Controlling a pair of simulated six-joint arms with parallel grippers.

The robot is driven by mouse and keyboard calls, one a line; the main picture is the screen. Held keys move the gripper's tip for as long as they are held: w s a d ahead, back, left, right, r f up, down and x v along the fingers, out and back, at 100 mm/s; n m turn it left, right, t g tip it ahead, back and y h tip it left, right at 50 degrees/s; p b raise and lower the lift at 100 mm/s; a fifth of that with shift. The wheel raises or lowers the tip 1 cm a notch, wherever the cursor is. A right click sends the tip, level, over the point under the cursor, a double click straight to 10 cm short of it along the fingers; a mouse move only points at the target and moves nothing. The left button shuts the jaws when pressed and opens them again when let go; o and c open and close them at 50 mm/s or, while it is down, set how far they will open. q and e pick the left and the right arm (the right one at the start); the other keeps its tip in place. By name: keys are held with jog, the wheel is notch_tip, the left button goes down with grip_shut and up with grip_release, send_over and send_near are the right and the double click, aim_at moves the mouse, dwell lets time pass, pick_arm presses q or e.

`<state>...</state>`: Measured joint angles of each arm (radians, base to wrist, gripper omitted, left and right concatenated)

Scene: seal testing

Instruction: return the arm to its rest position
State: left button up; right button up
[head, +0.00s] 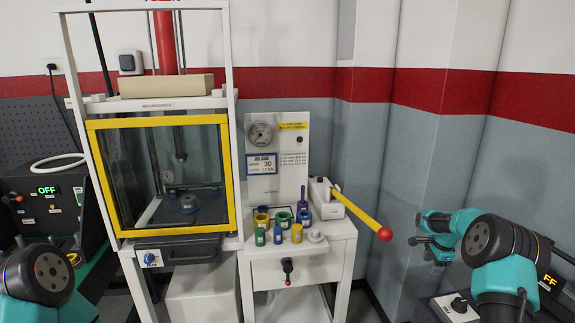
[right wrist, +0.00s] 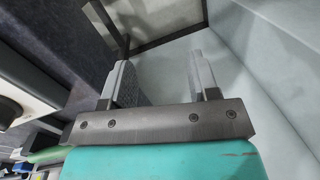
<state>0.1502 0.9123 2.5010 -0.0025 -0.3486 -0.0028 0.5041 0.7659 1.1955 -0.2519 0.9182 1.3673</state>
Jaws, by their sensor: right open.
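My right arm comes in from the right in the head view, with its gripper (head: 418,229) held in the air right of the yellow lever and in front of the grey wall. In the right wrist view the two fingers of the right gripper (right wrist: 158,80) stand well apart with nothing between them. It touches nothing that I can see. Part of my left arm shows at the lower left of the head view; its gripper is out of the picture.
A press with a yellow-framed glass guard (head: 232,180) stands left of centre. Beside it a white bench (head: 300,270) holds several coloured cylinders and a pump lever with a red knob (head: 385,233), close left of my right gripper. A control box (head: 40,215) reads OFF.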

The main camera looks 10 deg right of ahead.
jog(key=s+a+f+n+y, duration=0.1)
jog(key=s+a+f+n, duration=0.15)
jog(key=a+f, duration=0.4)
jog(key=s+a+f+n, duration=0.1)
jog(key=a+f+n, duration=0.3)
jog(key=a, duration=0.6)
jog(key=s+a+f+n+y, duration=0.1)
jog(key=a+f+n, duration=0.2)
jog(key=a+f, duration=0.4)
jog(key=s+a+f+n, duration=0.1)
jog(key=s+a+n, duration=0.3)
jog(key=s+a, duration=0.5)
jog(key=s+a+f+n+y, duration=0.1)
jog(key=s+a+n, duration=0.3)
jog(key=s+a, duration=0.6)
jog(key=s+f, duration=0.1)
jog(key=s, duration=0.4)
jog(key=shift+s+a+f+n+g, duration=0.15)
jog(key=shift+s+a+n+g, duration=0.15)
jog(key=shift+n, duration=0.05)
jog(key=shift+c, duration=0.4)
